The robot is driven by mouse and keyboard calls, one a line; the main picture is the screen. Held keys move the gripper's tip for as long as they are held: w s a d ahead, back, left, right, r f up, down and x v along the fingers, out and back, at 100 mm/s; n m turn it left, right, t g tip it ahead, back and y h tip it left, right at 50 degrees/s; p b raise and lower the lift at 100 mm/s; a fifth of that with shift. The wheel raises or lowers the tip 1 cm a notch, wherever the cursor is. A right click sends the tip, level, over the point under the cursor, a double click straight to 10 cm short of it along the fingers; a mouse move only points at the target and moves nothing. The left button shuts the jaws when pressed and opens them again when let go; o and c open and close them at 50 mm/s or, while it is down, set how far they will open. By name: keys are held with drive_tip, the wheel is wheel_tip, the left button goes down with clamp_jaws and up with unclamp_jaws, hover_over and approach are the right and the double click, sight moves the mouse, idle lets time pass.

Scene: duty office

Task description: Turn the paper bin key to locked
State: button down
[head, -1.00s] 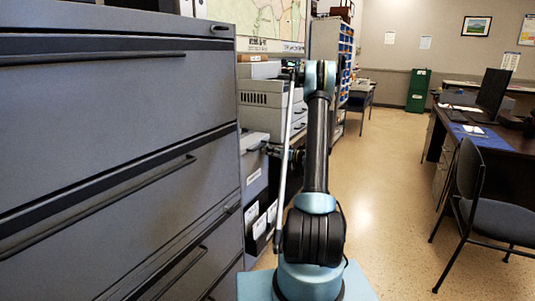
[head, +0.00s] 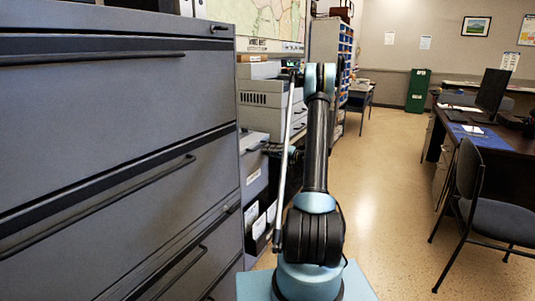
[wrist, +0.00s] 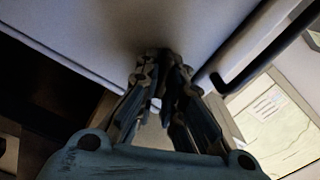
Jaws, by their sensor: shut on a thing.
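My gripper (wrist: 162,65) is shut in the wrist view, its dark jointed fingers meeting against a pale grey panel (wrist: 105,38). The paper bin key is not clearly visible; what the fingertips hold is hidden between them, apparently the small key. In the head view, my arm reaches left to the front of a grey unit (head: 255,169) with a white label, which seems to be the paper bin. My gripper there is small and dark, mostly hidden behind my arm. I cannot tell which way the key is turned.
A tall grey filing cabinet (head: 110,100) fills the left, close to my arm. A grey printer (head: 262,97) stands beyond it. A desk (head: 510,150) and a chair (head: 475,190) are on the right. A green cabinet (head: 418,90) stands far back. The floor between (head: 390,200) is clear.

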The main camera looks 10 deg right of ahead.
drive_tip(key=shift+w+d+f+m, duration=0.1)
drive_tip(key=shift+f+m, duration=0.05)
drive_tip(key=shift+m, duration=0.95)
drive_tip(key=shift+d+f+m, duration=0.1)
drive_tip(key=shift+f+m, duration=0.05)
drive_tip(key=shift+m, duration=0.95)
drive_tip(key=c, duration=1.7)
unclamp_jaws()
drive_tip(key=shift+a, duration=0.1)
drive_tip(key=v, duration=1.2)
